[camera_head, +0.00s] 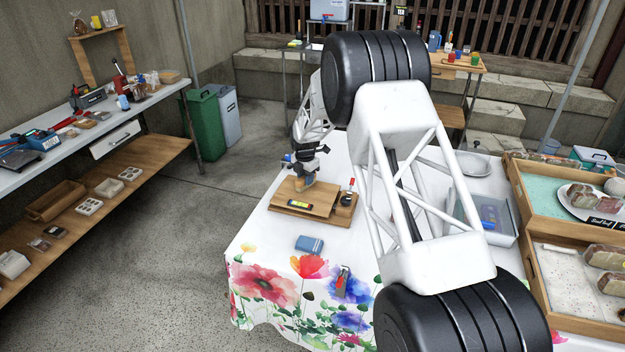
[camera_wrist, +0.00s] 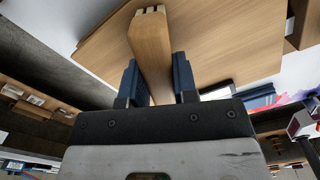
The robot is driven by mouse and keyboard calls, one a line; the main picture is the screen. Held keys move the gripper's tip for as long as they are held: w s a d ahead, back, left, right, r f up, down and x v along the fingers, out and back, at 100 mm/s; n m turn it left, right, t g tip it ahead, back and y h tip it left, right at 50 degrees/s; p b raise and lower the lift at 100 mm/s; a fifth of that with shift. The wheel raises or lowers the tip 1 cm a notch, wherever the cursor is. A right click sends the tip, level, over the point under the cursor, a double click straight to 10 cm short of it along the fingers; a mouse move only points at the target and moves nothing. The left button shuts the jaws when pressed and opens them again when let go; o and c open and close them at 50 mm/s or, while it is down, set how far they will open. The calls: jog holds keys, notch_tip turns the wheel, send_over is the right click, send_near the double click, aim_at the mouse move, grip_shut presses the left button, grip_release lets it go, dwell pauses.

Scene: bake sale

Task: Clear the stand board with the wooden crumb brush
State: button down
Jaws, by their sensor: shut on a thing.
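My gripper (camera_head: 303,170) is over the back of the stand board (camera_head: 319,207) in the head view, shut on the wooden crumb brush (camera_head: 303,184). In the wrist view the brush's pale wooden body (camera_wrist: 149,45) stands between the two blue fingers of my gripper (camera_wrist: 157,75), with the wooden board (camera_wrist: 225,42) behind it. A small yellow, green and red strip (camera_head: 299,205) lies on the board's front part. No crumbs can be made out at this size.
A small dark object with a red top (camera_head: 347,196) stands at the board's right. A blue folded item (camera_head: 309,245) and a red-and-grey item (camera_head: 342,281) lie on the flowered cloth in front. Wooden trays (camera_head: 575,287) fill the right. My arm hides the table's middle.

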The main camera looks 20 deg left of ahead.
jog(key=shift+a, duration=0.5)
jog(key=shift+a+r, duration=0.1)
jog(key=shift+a, duration=0.25)
jog(key=shift+a+f, duration=0.2)
jog(key=shift+a, duration=0.2)
jog(key=shift+a+r, duration=0.15)
jog(key=shift+a, duration=0.4)
jog(key=shift+a+r, duration=0.15)
jog(key=shift+a, duration=0.4)
jog(key=shift+a+f, duration=0.15)
jog(key=shift+a, duration=0.25)
jog(key=shift+d+f, duration=0.1)
jog(key=shift+d, duration=1.1)
jog(key=shift+d+f, duration=0.1)
jog(key=shift+d, duration=5.55)
jog(key=r, duration=0.2)
jog(key=shift+d+r, duration=0.3)
jog(key=shift+r, duration=2.85)
